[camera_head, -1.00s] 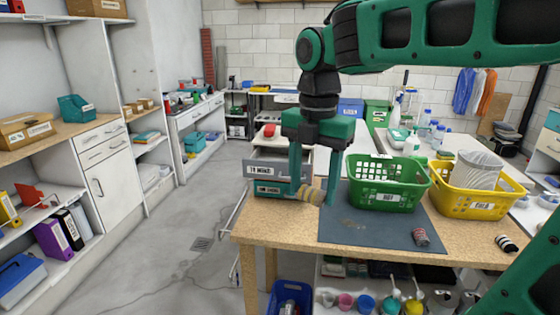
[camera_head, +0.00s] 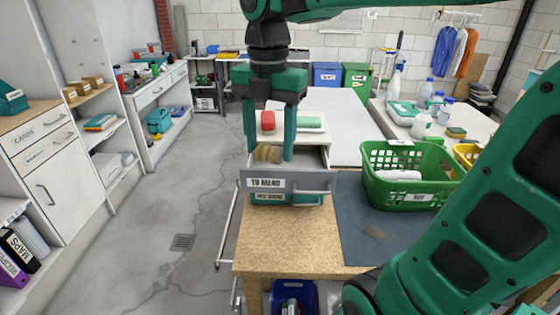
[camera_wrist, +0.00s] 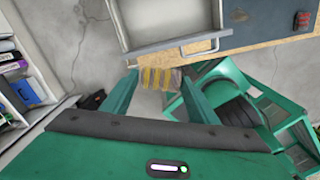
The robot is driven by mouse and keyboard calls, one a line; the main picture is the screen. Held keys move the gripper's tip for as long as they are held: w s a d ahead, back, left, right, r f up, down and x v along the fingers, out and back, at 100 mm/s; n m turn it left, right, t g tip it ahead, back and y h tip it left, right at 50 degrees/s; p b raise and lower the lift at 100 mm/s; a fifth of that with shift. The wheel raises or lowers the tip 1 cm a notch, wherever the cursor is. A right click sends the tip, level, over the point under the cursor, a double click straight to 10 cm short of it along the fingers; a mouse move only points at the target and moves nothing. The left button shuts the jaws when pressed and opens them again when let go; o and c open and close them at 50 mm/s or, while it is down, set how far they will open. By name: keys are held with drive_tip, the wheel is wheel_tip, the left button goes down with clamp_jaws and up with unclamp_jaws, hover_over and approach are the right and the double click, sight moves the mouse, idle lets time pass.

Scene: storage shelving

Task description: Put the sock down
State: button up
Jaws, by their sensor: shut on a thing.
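My gripper (camera_head: 268,157) points down and is shut on the sock (camera_head: 268,153), a yellow and grey striped bundle between the fingertips. In the head view the sock shows just above and behind the front of a grey drawer labelled "TO MEND" (camera_head: 266,183). The drawer is pulled open, and part of its inside shows right of the fingers. The sock shows in the wrist view (camera_wrist: 160,78) too, near the drawer's handle (camera_wrist: 198,43) and the table edge. I cannot tell its exact height over the drawer.
A green basket (camera_head: 385,191) with a white item in it stands on the wooden table (camera_head: 290,238), right of the drawer. A yellow basket (camera_head: 465,152) is partly hidden by my arm. Red and green-white items lie on top of the drawer unit. The dark mat (camera_head: 368,235) is largely clear.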

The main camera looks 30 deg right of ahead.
drive_tip(key=shift+w+f, duration=0.1)
drive_tip(key=shift+w, duration=0.25)
drive_tip(key=w+d+f, duration=0.2)
drive_tip(key=d, duration=0.1)
drive_tip(key=w+d+f, duration=0.2)
drive_tip(key=d, duration=0.1)
drive_tip(key=w+d+f, duration=0.2)
drive_tip(key=w+d, duration=0.1)
drive_tip(key=shift+d+f, duration=0.2)
drive_tip(key=shift+f, duration=2.2)
drive_tip(key=shift+f, duration=0.1)
drive_tip(key=o, duration=0.7)
drive_tip(key=shift+o, duration=0.2)
